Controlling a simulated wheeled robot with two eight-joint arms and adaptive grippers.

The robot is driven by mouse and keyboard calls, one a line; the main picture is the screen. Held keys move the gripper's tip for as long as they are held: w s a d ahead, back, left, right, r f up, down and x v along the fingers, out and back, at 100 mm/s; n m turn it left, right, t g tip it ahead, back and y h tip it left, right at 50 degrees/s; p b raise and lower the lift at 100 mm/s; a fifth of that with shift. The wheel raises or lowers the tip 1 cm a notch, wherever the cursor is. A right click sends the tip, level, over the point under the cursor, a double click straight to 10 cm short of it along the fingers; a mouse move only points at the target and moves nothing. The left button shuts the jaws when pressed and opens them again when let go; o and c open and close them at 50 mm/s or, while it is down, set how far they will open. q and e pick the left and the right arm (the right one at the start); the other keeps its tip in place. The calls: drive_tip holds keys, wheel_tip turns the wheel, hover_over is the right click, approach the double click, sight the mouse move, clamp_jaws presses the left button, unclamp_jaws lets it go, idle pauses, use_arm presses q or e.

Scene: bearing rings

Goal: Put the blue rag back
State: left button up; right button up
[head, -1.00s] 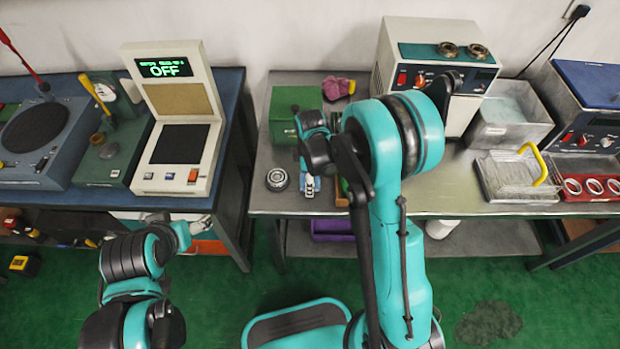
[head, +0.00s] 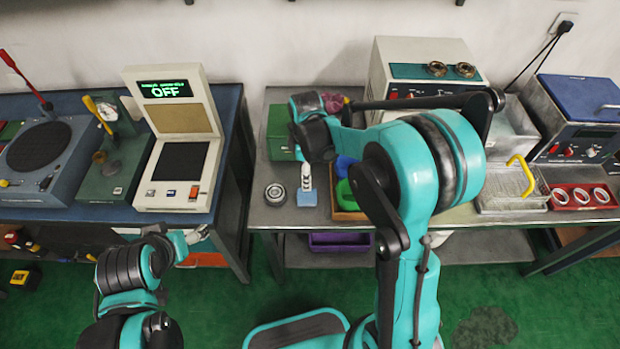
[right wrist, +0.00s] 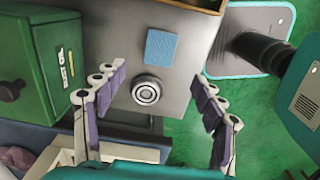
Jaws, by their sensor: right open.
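The blue rag (head: 309,200) is a flat light-blue square on the steel table (head: 258,215), right of a round metal part (head: 275,194). In the right wrist view the rag (right wrist: 161,47) lies flat and clear of the fingers, just above the round part (right wrist: 148,90). My right gripper (head: 306,180) hangs over the rag in the head view.
A green box (right wrist: 62,60) stands behind the round part. Right of the rag is a wooden tray (head: 345,213) with blue and green items. A dark pink cloth (head: 333,101) lies farther back. A wire basket (head: 510,203) and a red tray (head: 570,206) are at right.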

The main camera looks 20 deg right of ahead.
drive_tip(key=s+d+r+m+t, duration=0.1)
drive_tip(key=s+r+m+t, duration=0.2)
drive_tip(key=s+r+m, duration=0.3)
drive_tip(key=s+d+r+m+t, duration=0.1)
drive_tip(key=s+r+m+t, duration=0.3)
drive_tip(key=s+m, duration=0.4)
drive_tip(key=s+r, duration=0.1)
drive_tip(key=s, duration=0.2)
drive_tip(key=shift+d+r+m, duration=0.35)
drive_tip(key=shift+d+m, duration=0.05)
drive_tip(key=shift+f+b, duration=0.35)
drive_tip(key=shift+f, duration=0.05)
